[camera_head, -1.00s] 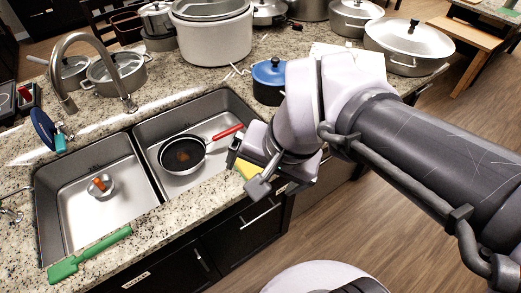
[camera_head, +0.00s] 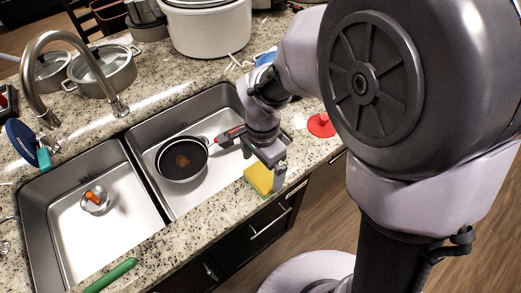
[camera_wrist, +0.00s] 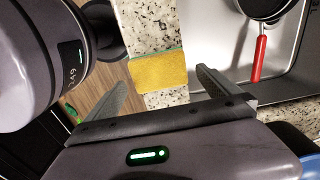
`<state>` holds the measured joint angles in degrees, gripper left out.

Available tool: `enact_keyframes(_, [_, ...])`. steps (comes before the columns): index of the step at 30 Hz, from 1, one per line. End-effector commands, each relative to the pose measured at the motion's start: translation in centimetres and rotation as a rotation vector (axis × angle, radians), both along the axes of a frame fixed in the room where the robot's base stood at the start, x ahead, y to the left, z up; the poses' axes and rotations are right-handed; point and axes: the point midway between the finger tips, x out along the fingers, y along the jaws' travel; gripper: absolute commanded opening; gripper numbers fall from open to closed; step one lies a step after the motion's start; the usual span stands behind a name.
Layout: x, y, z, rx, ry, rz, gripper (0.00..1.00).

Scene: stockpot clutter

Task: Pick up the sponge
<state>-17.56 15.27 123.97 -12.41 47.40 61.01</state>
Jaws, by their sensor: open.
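The sponge (camera_head: 259,178) is yellow with a green layer. It lies on the speckled counter at the front edge, beside the right sink basin. In the wrist view the sponge (camera_wrist: 158,73) shows its yellow face, a little beyond and between the fingers. My gripper (camera_head: 262,158) hangs over the counter edge by the sponge, with one finger in front of it in the head view. In the wrist view my gripper (camera_wrist: 160,88) is open and empty, its fingers spread wider than the sponge.
A black pan (camera_head: 182,159) with a red handle sits in the right basin; its handle also shows in the wrist view (camera_wrist: 258,58). A small metal bowl (camera_head: 95,200) is in the left basin. A red lid-like object (camera_head: 321,125) lies on the counter at right. A green-handled tool (camera_head: 110,276) lies at the front.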

Motion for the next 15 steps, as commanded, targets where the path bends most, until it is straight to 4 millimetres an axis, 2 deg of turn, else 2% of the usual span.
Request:
enact_keyframes(3, [-0.4,-0.1,-2.9,0.000,0.004,-0.001,1.00])
enact_keyframes(6, [-0.3,-0.1,-4.5,0.000,0.002,0.000,1.00])
enact_keyframes(12, [-0.3,-0.1,-4.3,0.000,0.000,0.001,1.00])
enact_keyframes(15, [-0.3,-0.1,-4.3,0.000,0.000,0.000,0.80])
